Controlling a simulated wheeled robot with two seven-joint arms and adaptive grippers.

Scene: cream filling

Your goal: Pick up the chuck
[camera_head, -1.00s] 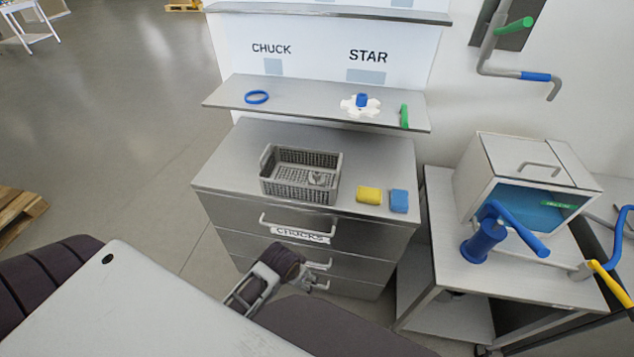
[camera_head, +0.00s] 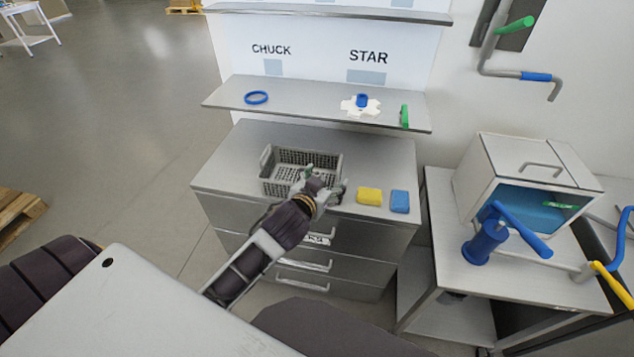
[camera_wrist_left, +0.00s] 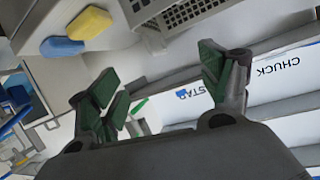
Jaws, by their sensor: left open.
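The grey wire basket (camera_head: 275,185) stands on the drawer cabinet's top. A small grey part, likely the chuck, was visible inside its right side a second ago; my left gripper now hides that spot in the head view. My left gripper (camera_head: 323,181) is at the basket's right front, over its rim. In the left wrist view, its two green-padded fingers (camera_wrist_left: 160,75) are spread apart with nothing between them. The basket (camera_wrist_left: 190,14) shows at the top there. A grey piece (camera_wrist_left: 152,39) beside it may be the chuck, but I cannot tell.
A yellow block (camera_head: 369,196) and a blue block (camera_head: 399,201) lie right of the basket. The shelf (camera_head: 310,103) above holds a blue ring (camera_head: 256,97), a white star piece (camera_head: 350,107) and a green piece (camera_head: 404,116). A white box (camera_head: 515,165) stands on the right table.

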